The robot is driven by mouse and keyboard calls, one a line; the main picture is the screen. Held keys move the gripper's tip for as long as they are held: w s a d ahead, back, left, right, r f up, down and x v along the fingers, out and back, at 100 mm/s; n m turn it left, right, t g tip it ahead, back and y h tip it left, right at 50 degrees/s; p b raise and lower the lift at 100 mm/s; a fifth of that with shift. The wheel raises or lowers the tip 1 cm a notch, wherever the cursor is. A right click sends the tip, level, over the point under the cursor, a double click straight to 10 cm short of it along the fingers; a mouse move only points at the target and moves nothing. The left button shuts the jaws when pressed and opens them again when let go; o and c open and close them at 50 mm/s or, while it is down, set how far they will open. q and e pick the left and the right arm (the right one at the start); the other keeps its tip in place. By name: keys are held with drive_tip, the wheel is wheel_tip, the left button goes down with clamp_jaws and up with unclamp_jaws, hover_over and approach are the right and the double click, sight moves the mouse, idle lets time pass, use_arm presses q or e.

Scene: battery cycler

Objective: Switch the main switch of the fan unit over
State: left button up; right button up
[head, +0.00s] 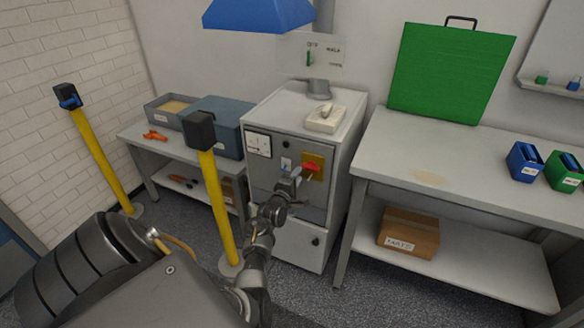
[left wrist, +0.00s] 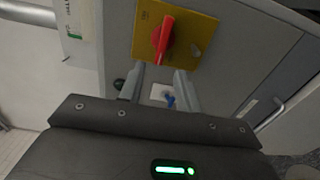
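The fan unit (head: 333,171) is a grey cabinet between two benches. A red rotary main switch (head: 310,166) sits on a yellow plate (head: 319,160) on its front panel. In the left wrist view the red handle (left wrist: 163,38) stands up and down in the picture, slightly tilted, on the yellow plate (left wrist: 196,36). My left gripper (head: 296,174) is just left of the switch in the head view. In the left wrist view its two fingers (left wrist: 161,76) are apart, with tips just below the red handle and nothing visibly held. My right gripper is not in view.
A small blue toggle on a white plate (left wrist: 160,92) shows between my fingers. A white meter (head: 258,144) is on the panel's left. A yellow post (head: 216,200) stands in front of the left bench. The right bench (head: 440,160) holds a green case (head: 448,73).

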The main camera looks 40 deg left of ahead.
use_arm(q)
drive_tip(key=v, duration=0.5)
drive_tip(key=shift+s+d, duration=0.2)
drive_tip(key=shift+s, duration=0.1)
